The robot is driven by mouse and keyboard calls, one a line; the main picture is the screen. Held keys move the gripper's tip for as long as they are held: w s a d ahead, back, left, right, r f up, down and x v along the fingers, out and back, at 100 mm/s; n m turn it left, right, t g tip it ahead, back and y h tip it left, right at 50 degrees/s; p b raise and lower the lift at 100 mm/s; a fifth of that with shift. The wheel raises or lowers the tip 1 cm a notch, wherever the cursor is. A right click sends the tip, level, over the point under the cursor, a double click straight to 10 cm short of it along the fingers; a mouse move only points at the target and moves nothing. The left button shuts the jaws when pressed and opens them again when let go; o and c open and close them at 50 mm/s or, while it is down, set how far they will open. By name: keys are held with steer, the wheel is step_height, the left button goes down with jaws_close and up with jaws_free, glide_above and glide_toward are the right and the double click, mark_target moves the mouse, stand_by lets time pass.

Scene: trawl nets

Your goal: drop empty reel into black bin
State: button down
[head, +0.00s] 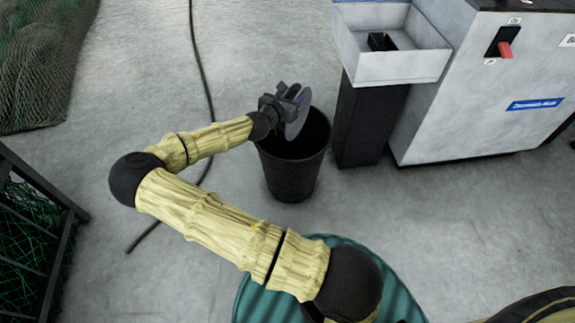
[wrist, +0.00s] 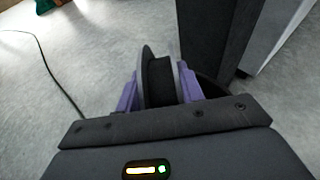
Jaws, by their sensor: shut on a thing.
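The empty reel (head: 298,114) is a grey disc-sided spool. My gripper (head: 285,100) is shut on it and holds it over the mouth of the black bin (head: 290,175), which stands on the floor. In the wrist view the reel (wrist: 157,80) sits between the two purple fingers of my gripper (wrist: 158,92), with its dark core and rims showing. A dark part of the bin's rim (wrist: 212,86) shows behind the right finger.
A grey machine (head: 480,80) with a red switch stands right of the bin. A white tray (head: 400,65) on a black pedestal (head: 365,125) is close beside the bin. A dark cable (head: 203,60) lies on the floor at left. Green netting (head: 40,60) lies at upper left.

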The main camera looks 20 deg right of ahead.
steer(key=shift+w+d+f, duration=0.1)
steer(key=shift+w+f, duration=0.1)
steer(key=shift+w, duration=0.05)
steer(key=shift+d+r, duration=0.1)
steer(key=shift+r, duration=0.1)
steer(key=shift+f, duration=0.1)
step_height(320, 180, down, 5)
steer(key=b, duration=0.6)
steer(key=shift+d, duration=0.15)
steer(key=shift+f+b, duration=0.5)
steer(key=shift+b, duration=0.3)
steer(key=shift+a+r, duration=0.1)
steer(key=shift+a, duration=0.15)
